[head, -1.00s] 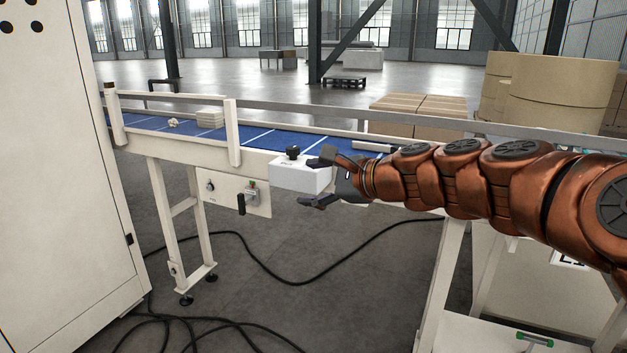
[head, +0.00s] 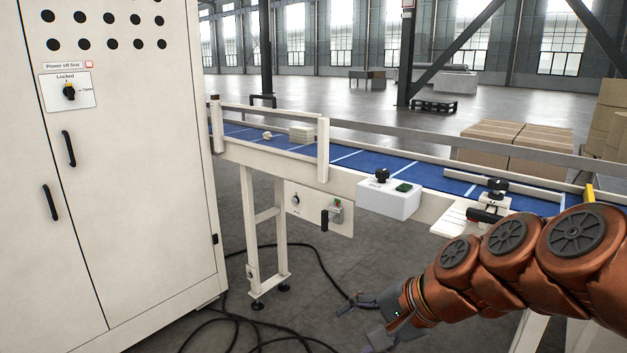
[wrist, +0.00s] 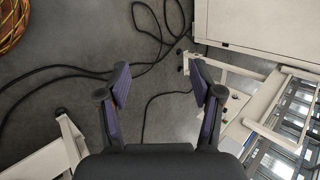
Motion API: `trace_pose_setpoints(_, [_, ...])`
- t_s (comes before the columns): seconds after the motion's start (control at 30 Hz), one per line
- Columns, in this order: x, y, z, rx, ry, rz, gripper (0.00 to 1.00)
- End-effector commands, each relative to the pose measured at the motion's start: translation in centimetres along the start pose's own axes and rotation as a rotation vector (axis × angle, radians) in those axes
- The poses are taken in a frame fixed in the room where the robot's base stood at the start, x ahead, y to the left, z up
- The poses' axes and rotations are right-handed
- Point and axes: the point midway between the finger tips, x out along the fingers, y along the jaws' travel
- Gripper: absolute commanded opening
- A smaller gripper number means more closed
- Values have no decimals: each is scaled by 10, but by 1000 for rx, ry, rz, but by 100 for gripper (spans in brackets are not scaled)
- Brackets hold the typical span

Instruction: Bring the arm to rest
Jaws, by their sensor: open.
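My copper-coloured arm reaches in from the right of the head view, angled down to the left. My gripper (head: 362,322) is at its end, low over the floor in front of the conveyor (head: 345,180). In the wrist view my gripper (wrist: 160,85) has its two dark fingers spread wide, with nothing between them but grey floor and cable. It touches nothing that I can see.
A pale cabinet (head: 120,200) stands at the left. A white box with a black knob (head: 390,197) is on the conveyor's near side, with a control panel (head: 318,210) below. Black cables (head: 305,270) lie on the floor. Stacked cartons (head: 515,147) stand behind the conveyor.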

Motion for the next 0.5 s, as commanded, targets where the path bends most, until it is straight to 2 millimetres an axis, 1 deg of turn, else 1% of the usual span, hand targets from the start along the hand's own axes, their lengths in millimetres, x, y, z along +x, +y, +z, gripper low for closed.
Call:
trace_pose_setpoints(0.03, [6,26,17,-85,-25,87,66])
trace_pose_setpoints(0.07, [8,42,25,-137,-40,141,66])
trace_pose_setpoints(0.1, [9,63,34,-205,-60,208,66])
trace_pose_setpoints(0.17, [8,96,47,-296,-98,312,66])
trace_pose_setpoints(0.2, [7,116,54,-348,-123,373,66])
trace_pose_setpoints(0.3, [-3,159,65,-456,-181,506,66])
trace_pose_setpoints(0.5, [-31,227,79,-606,-292,719,66])
